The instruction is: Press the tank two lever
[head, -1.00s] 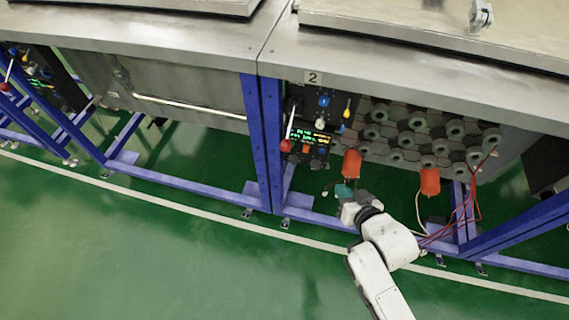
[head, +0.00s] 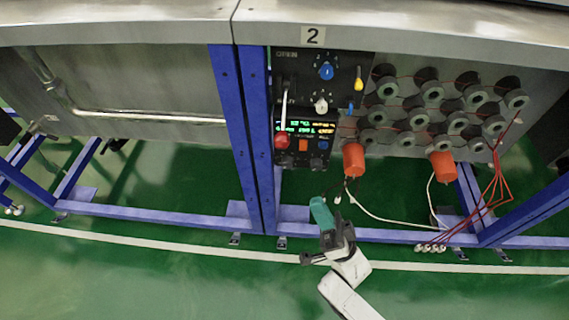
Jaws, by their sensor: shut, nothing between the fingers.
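The tank two lever (head: 283,115) is a pale rod with a red ball knob at its lower end. It hangs on the left side of a black control panel (head: 347,72) under the plate marked 2 (head: 313,36). My gripper (head: 318,204) has teal fingers and shows below the panel, lower and to the right of the red knob. It is apart from the lever in the picture. The fingers look closed together with nothing seen between them.
Blue frame posts (head: 236,130) stand just left of the panel. Two orange cylinders (head: 354,160), red wires (head: 495,185) and a white cable (head: 385,218) hang to the right. A blue lower rail (head: 150,211) crosses behind my arm. Green floor (head: 100,280) is clear in front.

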